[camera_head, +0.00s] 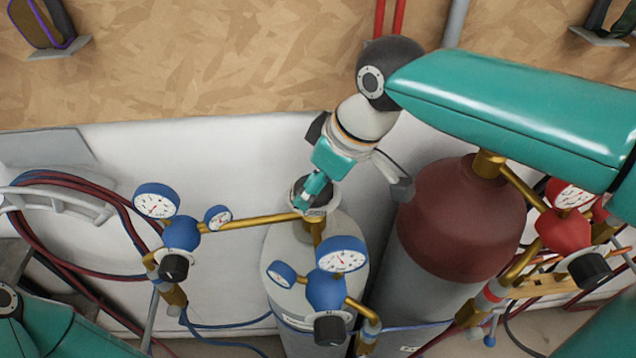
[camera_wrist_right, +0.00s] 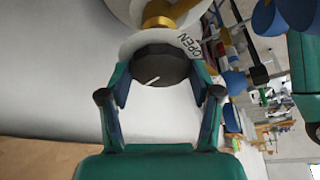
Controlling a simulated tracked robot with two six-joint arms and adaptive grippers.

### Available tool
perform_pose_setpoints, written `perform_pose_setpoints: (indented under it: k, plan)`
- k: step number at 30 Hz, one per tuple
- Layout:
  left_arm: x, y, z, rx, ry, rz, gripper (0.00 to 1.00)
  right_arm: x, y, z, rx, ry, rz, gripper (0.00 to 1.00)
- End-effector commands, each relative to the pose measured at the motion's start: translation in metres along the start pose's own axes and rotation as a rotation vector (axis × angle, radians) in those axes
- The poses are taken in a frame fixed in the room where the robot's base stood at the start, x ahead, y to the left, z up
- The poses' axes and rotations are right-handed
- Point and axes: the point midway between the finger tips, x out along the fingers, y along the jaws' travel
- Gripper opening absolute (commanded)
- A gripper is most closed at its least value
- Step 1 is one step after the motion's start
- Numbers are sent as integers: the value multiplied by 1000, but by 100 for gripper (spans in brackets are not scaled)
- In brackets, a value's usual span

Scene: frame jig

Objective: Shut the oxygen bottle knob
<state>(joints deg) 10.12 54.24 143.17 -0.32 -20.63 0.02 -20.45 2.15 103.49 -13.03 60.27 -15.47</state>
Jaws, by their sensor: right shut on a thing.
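The oxygen bottle (camera_head: 283,245) is a pale grey-white cylinder standing against the white wall, with blue regulators beside and in front of it. Its valve knob (camera_wrist_right: 160,68) is a dark round knob with a white pointer line, set on a white disc (camera_wrist_right: 187,46) marked "OPEN". My right gripper (camera_head: 314,194) reaches down to the bottle's top from behind. In the wrist view, its two fingers (camera_wrist_right: 160,75) are closed on opposite sides of the knob. In the head view the gripper mostly hides the knob. My left gripper is not in view.
A maroon-topped bottle (camera_head: 462,220) with a red regulator (camera_head: 563,230) stands close at the right. Blue gauges (camera_head: 342,254) and a brass pipe (camera_head: 262,220) crowd the oxygen bottle. Red and blue hoses (camera_head: 75,180) hang coiled at the left.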

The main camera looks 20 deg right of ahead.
Motion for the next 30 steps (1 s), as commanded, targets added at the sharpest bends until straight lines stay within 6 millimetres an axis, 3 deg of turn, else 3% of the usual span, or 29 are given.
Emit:
perform_pose_setpoints:
  k: [10, 24, 25, 29, 30]
  plan:
    - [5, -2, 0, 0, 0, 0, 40, 0, -1, 0, 139, 2, 59, 29]
    - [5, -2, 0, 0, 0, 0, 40, 0, -1, 0, 160, 2, 67, 29]
    - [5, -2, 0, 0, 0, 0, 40, 0, -1, 0, 160, 2, 67, 67]
    - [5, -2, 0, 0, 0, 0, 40, 0, -1, 0, 159, 1, 66, 89]
    - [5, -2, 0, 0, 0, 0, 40, 0, -1, 0, 159, 1, 66, 89]
